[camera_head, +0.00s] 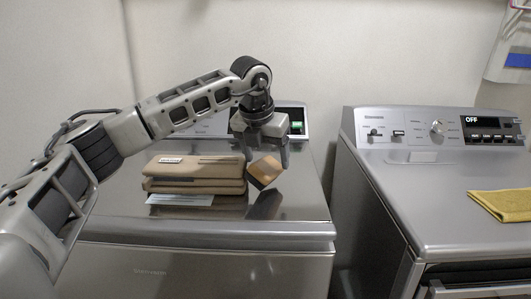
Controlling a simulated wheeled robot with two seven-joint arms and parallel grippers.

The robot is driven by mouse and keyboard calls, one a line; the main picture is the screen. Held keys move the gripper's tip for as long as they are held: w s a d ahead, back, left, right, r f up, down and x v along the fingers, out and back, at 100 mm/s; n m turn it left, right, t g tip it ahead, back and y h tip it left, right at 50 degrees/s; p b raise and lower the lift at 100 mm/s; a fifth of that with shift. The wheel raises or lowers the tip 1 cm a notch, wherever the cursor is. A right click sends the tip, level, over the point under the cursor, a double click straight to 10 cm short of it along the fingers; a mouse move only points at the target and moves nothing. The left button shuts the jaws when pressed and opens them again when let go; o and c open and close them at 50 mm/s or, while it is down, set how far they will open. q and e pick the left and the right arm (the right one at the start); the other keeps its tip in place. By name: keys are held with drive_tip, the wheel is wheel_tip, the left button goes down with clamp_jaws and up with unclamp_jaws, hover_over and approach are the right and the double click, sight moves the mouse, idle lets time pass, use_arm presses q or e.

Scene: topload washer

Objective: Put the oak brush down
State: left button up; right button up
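The oak brush (265,170) is a small block with a tan wooden face and darker sides. It is tilted, low over the grey top of the left washer (305,205), with its dark reflection just below it. I cannot tell whether its lower edge touches the metal. My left gripper (267,158) points down from above, with one finger on each side of the brush; it looks shut on it. My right gripper is not in view.
A stack of folded brown cloths (195,172) lies close left of the brush, with a pale card (180,199) before it. A control panel (296,122) stands behind. A second machine (425,185) with a yellow cloth (505,204) is at right, across a gap. The washer's front right is clear.

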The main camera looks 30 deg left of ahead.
use_arm(q)
drive_tip(key=shift+a+r, duration=0.1)
drive_tip(key=shift+s+r, duration=0.1)
drive_tip(key=shift+r, duration=0.4)
drive_tip(key=v, duration=1.1)
